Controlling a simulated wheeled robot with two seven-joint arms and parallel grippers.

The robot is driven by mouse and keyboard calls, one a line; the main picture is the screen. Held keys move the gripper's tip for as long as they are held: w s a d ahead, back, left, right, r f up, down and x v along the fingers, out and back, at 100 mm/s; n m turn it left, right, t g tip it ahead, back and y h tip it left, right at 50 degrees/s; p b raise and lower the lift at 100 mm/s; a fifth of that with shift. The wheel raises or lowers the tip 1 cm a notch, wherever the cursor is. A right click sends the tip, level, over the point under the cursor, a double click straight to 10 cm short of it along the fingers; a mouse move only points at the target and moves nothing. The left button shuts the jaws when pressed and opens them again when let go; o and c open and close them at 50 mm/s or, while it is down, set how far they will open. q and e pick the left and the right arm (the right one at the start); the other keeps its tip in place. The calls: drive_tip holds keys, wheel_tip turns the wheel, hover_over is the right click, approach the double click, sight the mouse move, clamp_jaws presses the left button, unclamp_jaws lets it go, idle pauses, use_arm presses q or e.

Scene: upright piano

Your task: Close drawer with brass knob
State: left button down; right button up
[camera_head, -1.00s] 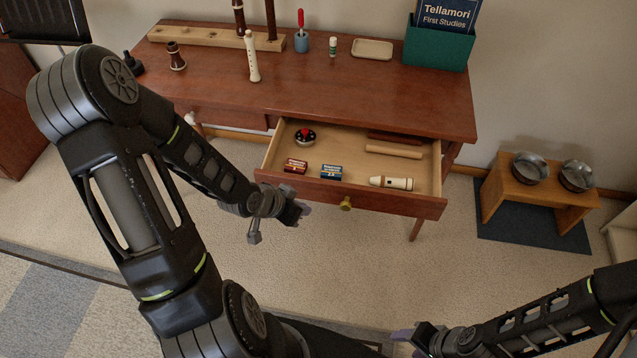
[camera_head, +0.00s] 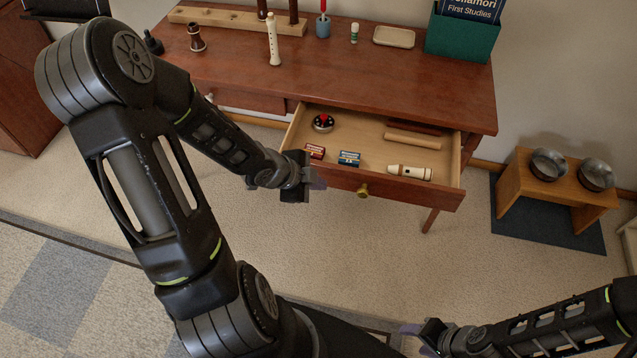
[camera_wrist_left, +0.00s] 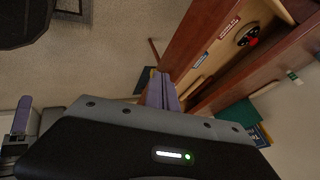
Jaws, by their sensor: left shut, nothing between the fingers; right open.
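The drawer (camera_head: 385,187) of the wooden desk is pulled out, with a round brass knob (camera_head: 363,190) on its front. Inside lie a red box (camera_head: 315,151), a blue box (camera_head: 350,158), a cream recorder piece (camera_head: 409,172), wooden sticks (camera_head: 413,140) and a round black item with a red top (camera_head: 323,122). My left gripper (camera_head: 318,180) is shut and empty in front of the drawer's left part, left of the knob. Its fingers (camera_wrist_left: 162,92) show by the drawer front in the left wrist view; I cannot tell if they touch. My right gripper (camera_head: 408,332) is open, low in the head view, away from the desk.
The desk top (camera_head: 340,75) holds a wooden rack (camera_head: 225,22), a cream recorder (camera_head: 273,42), a blue cup (camera_head: 323,27), a tray (camera_head: 394,36) and a green box (camera_head: 458,45). A small stand with bowls (camera_head: 550,190) is at right. The carpet before the drawer is clear.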

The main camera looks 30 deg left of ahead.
use_arm(q)
drive_tip(key=b, duration=0.5)
approach(344, 180)
wheel_tip(344, 180, down, 4)
drive_tip(key=d, duration=0.2)
drive_tip(key=shift+w+a+r+p, duration=0.15)
drive_tip(key=shift+w+a+p, duration=0.1)
drive_tip(key=shift+w+p, duration=0.35)
drive_tip(key=shift+w+a+r+p, duration=0.1)
drive_tip(key=shift+w+a+p, duration=0.15)
drive_tip(key=shift+w+p, duration=0.35)
use_arm(e)
drive_tip(key=shift+f, duration=1.9)
use_arm(q)
drive_tip(key=shift+w, duration=0.15)
